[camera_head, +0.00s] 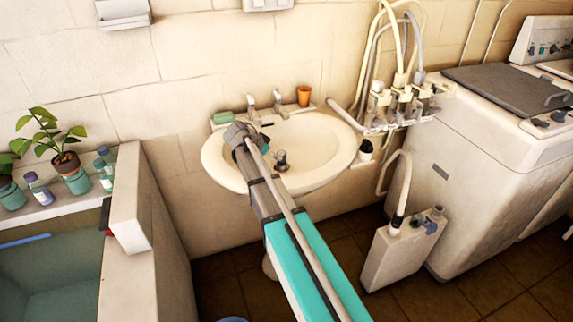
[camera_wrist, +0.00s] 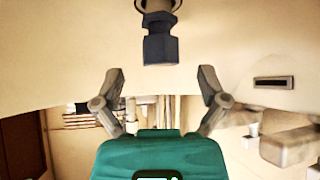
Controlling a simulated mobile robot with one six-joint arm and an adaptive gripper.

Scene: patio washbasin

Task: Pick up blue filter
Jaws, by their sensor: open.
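A small dark blue-grey fitting, which looks like the blue filter (camera_wrist: 160,42), shows at the top middle of the wrist view, with a ring at its upper end. A dark piece that appears to be the same filter (camera_head: 282,161) is in the basin in the head view, just right of my arm's end. My gripper (camera_wrist: 161,73) is open and empty, its two fingers spread to either side below the filter in the wrist view. The fingers are apart from it. In the head view the fingers cannot be made out clearly at the end of my arm.
The white washbasin (camera_head: 335,150) surrounds the filter, with two taps (camera_head: 278,103) at its back. A green soap (camera_head: 223,117) and an orange cup (camera_head: 303,95) stand on its back rim. Pipes (camera_head: 398,100) and a washing machine (camera_head: 490,150) are at right, potted plants (camera_head: 66,162) at left.

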